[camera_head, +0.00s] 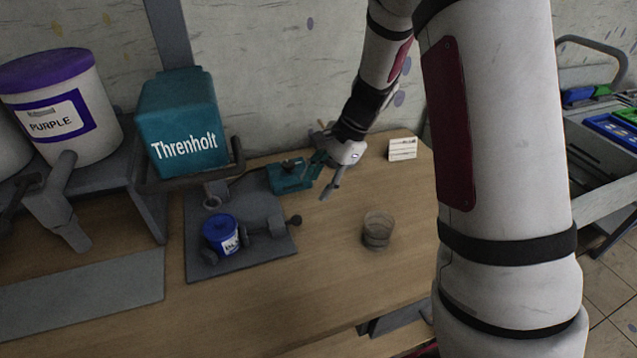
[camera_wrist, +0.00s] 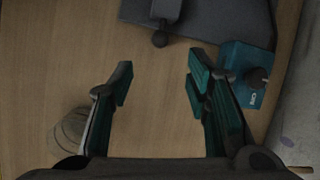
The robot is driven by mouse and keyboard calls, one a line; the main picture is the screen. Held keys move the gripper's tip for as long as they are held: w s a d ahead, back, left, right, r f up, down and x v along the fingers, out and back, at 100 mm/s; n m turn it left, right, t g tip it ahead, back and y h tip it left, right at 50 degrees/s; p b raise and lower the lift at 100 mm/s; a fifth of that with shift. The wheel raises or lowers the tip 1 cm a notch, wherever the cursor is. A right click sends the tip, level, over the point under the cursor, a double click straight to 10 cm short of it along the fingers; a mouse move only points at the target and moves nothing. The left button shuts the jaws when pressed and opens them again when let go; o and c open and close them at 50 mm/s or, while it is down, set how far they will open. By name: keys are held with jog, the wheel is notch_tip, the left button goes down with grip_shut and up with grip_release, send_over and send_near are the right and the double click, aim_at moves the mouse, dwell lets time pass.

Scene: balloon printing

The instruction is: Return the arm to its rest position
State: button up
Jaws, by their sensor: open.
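My gripper (camera_head: 328,180) hangs above the back part of the wooden table (camera_head: 345,290), at the end of my white arm. It is left of my large arm link and beside the teal device (camera_head: 290,176). In the wrist view my gripper (camera_wrist: 160,85) shows two teal-padded fingers spread apart, with only bare table between them. The gripper is empty. A clear glass cup (camera_head: 377,230) stands on the table, to the right of and nearer than the gripper; it also shows at the lower left of the wrist view (camera_wrist: 72,130).
A teal Threnholt machine (camera_head: 182,125) stands at the back left, with a blue-lidded pot (camera_head: 221,234) on the grey base plate (camera_head: 265,214). A purple-lidded bucket (camera_head: 62,105) is further left. A small white block (camera_head: 402,149) lies near the wall. A trolley (camera_head: 600,150) stands at right.

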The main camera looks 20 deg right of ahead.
jog(key=s+a+r+n+t+h, duration=0.25)
jog(key=s+r+n, duration=0.85)
jog(key=s+r, duration=0.7)
jog(key=s+d+r+n+t+h, duration=0.1)
jog(key=s+r+n+h, duration=0.1)
jog(key=s+n, duration=0.2)
jog(key=s, duration=0.3)
jog(key=shift+s+d+r, duration=0.3)
jog(key=shift+s+d, duration=0.05)
